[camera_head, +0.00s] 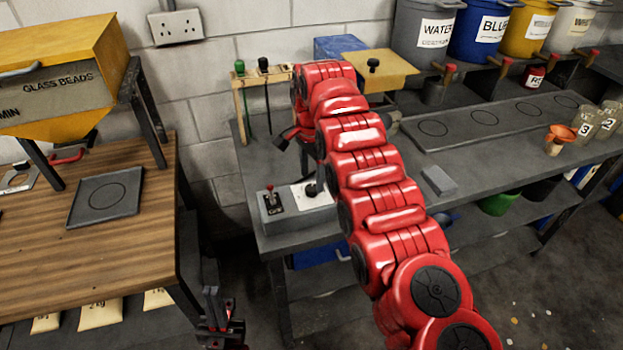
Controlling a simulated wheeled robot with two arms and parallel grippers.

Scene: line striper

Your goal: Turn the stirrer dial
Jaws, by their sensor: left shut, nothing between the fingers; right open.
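A grey control box (272,228) stands at the front left corner of the grey bench. It carries a small red-topped switch (270,198) and a pale plate (300,197) with a black dial (312,189) at its right, partly hidden by my red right arm. My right gripper (284,138) is open above and behind the box, apart from the dial; its far parts are partly hidden by the arm. My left gripper (220,310) is shut and empty, low in the gap between the wooden table and the bench.
A wooden table (140,215) with a dark square plate (105,195) and a glass bead hopper (65,80) stands left. Behind the box is a wooden rack (240,100) with green and black-topped tools. Labelled buckets (424,35), a long tray (480,123) and a grey block (439,181) are right.

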